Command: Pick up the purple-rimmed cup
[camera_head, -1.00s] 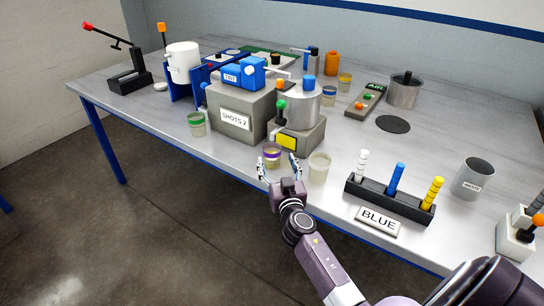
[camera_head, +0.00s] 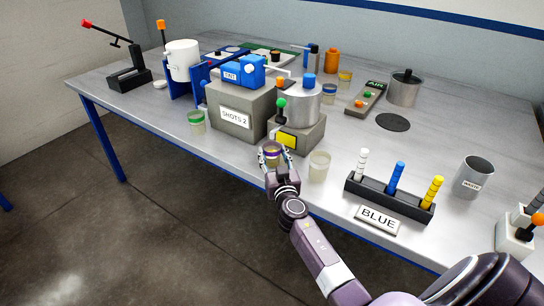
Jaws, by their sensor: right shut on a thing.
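The purple-rimmed cup (camera_head: 271,149) is a small translucent cup near the front edge of the grey table, just in front of the grey block with the yellow panel. My right gripper (camera_head: 272,156) has its fingers around the cup and is shut on it. The gripper hides the lower part of the cup, so I cannot tell whether it touches the table. My left gripper is not in view.
A pale-rimmed cup (camera_head: 319,166) stands close to the right of my right gripper. A green-rimmed cup (camera_head: 197,121) is to the left. The black BLUE rack (camera_head: 390,199) is at the right front, with a grey WASTE container (camera_head: 474,178) beyond it. The yellow-panelled block (camera_head: 308,134) is behind.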

